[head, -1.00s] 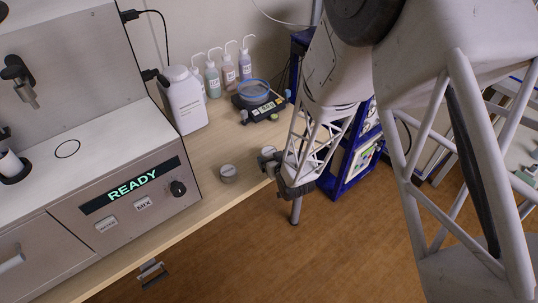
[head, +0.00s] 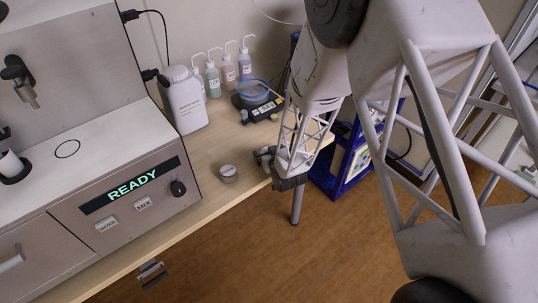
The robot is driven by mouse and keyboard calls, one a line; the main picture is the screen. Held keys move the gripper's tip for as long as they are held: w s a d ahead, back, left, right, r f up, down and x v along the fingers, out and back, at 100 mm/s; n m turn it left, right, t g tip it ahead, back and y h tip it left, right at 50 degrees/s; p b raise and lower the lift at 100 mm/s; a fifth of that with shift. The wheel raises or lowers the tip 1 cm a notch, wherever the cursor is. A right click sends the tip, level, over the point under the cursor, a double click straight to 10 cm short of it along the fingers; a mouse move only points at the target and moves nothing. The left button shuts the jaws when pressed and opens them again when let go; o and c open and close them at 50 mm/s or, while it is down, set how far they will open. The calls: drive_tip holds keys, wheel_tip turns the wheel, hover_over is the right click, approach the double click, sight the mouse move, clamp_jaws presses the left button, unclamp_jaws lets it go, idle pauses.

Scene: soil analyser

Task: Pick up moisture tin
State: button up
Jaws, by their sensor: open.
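The moisture tin (head: 228,172) is a small round grey metal tin with a lid. It stands upright on the wooden bench, near its front edge and right of the analyser. My gripper (head: 263,158) is a short way to the right of the tin, at the bench's front right part, with its fingers pointing left toward it. The gripper is open, with a visible gap between it and the tin. The fingers are small in this view, and the arm's lattice link partly hides the gripper from above.
The analyser (head: 120,200) with a READY display stands at left. A white jug (head: 184,101), several wash bottles (head: 229,76) and a balance (head: 258,104) with a blue ring stand behind. A blue rack (head: 352,172) is at right. The bench around the tin is clear.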

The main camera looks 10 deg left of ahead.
drive_tip(key=shift+w, duration=0.1)
drive_tip(key=shift+c, duration=0.4)
drive_tip(key=c, duration=0.9)
drive_tip(key=shift+r, duration=0.1)
drive_tip(key=shift+c, duration=0.2)
drive_tip(key=shift+r, duration=0.75)
wheel_tip(320, 180, up, 2)
drive_tip(key=s+d, duration=0.3)
drive_tip(key=s, duration=0.4)
drive_tip(key=s+d+r, duration=0.1)
drive_tip(key=s+d, duration=0.1)
drive_tip(key=s, duration=0.6)
drive_tip(key=shift+d, duration=0.4)
drive_tip(key=shift+r, duration=0.1)
drive_tip(key=shift+w, duration=0.1)
